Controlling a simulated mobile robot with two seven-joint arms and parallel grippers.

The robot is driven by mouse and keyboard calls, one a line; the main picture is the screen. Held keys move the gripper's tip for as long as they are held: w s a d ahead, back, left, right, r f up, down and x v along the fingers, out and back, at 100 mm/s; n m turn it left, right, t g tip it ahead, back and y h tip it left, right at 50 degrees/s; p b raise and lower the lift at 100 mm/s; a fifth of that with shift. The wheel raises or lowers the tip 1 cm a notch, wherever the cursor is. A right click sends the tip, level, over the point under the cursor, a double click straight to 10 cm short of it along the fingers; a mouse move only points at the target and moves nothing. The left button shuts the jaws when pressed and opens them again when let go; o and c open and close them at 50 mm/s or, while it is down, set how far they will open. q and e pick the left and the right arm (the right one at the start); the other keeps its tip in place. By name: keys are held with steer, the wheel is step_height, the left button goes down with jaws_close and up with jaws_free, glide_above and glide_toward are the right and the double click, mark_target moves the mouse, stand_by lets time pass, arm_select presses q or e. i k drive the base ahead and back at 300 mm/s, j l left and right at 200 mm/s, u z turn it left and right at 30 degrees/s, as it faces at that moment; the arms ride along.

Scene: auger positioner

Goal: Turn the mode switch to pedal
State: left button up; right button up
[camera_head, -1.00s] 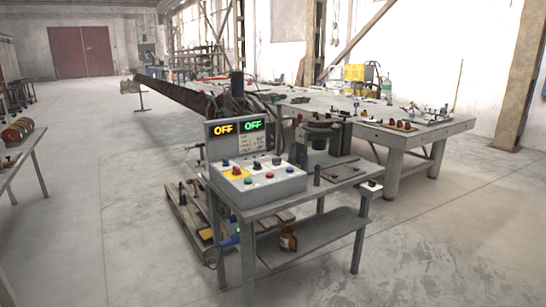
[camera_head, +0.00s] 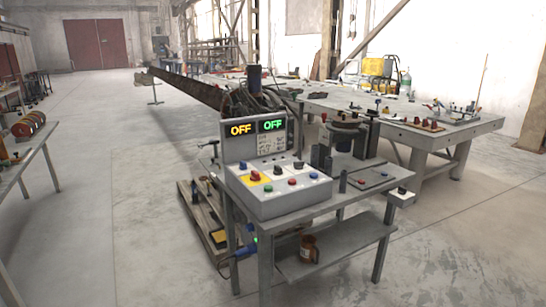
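The control box (camera_head: 278,197) sits on a grey metal stand in the middle of the head view. Its sloped top carries several knobs and buttons: a red button (camera_head: 255,177) on a yellow patch, a blue knob, black knobs and others. The lettering by them is too small to read, so I cannot tell which one is the mode switch or where it points. Behind them an upright display panel (camera_head: 257,143) shows "OFF" in yellow and "OFF" in green. Neither of my grippers is in view.
The stand has a lower shelf (camera_head: 340,243) with a brown jar (camera_head: 309,248). A wooden pallet (camera_head: 203,215) lies at its left. A large grey table (camera_head: 450,131) stands behind right, and another table (camera_head: 27,160) at far left. The floor in front is clear.

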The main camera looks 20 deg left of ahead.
mark_target(243, 166)
steer(key=i+j+z, duration=0.45)
steer(key=j, duration=0.25)
steer(key=i+j+z, duration=0.1)
steer(key=j, duration=0.65)
steer(key=i+z, duration=0.05)
steer(key=i, duration=0.05)
